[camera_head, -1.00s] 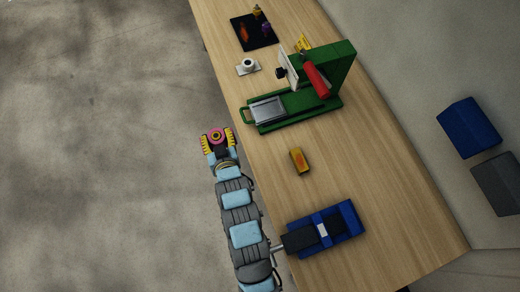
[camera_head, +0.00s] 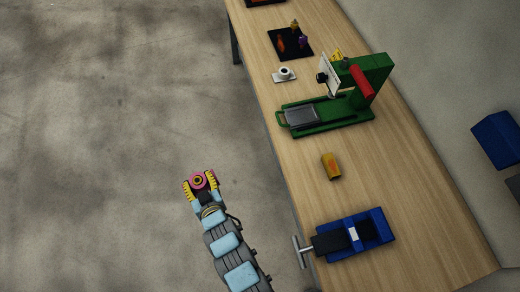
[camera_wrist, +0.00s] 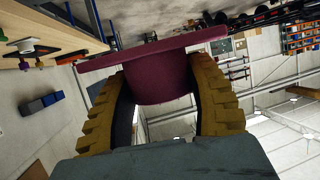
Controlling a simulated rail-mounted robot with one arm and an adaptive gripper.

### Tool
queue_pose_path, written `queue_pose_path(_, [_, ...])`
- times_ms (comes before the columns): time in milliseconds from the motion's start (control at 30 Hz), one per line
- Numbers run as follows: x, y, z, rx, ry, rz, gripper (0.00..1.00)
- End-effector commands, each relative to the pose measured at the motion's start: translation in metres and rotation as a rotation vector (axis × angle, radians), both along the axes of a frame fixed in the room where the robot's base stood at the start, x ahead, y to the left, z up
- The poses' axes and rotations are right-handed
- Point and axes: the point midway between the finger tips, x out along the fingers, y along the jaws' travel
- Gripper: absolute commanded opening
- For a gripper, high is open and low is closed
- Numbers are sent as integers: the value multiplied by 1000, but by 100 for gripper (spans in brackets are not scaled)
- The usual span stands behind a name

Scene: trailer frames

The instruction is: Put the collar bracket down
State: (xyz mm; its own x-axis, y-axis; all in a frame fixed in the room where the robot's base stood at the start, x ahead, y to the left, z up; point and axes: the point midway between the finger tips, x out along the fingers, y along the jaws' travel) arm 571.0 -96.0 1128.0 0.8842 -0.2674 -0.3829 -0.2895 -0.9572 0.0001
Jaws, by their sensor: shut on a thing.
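The collar bracket (camera_head: 198,180) is magenta, with a ring-shaped centre. In the wrist view it shows as a flat plate with a round boss (camera_wrist: 160,80) between the fingers. My gripper (camera_head: 200,186), with yellow ridged fingers, is shut on the boss; the fingers also show in the wrist view (camera_wrist: 163,98). The gripper holds the bracket over the grey floor, left of the table (camera_head: 297,150) and clear of its edge.
On the table stand a green press (camera_head: 335,112) with a red cylinder, a blue vise (camera_head: 375,225) with its handle past the edge, a yellow-orange block (camera_head: 331,166), a white collar-like piece (camera_head: 285,75) and a dark mat (camera_head: 290,43).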

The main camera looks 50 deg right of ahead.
Motion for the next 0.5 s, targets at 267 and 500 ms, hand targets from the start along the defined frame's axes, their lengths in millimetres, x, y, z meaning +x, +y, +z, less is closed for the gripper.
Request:
queue_pose_path(267, [-65,-90,-34,-2,-1,-309,15])
queue_pose_path(500, [-137,-155,-53,-3,1,-579,15])
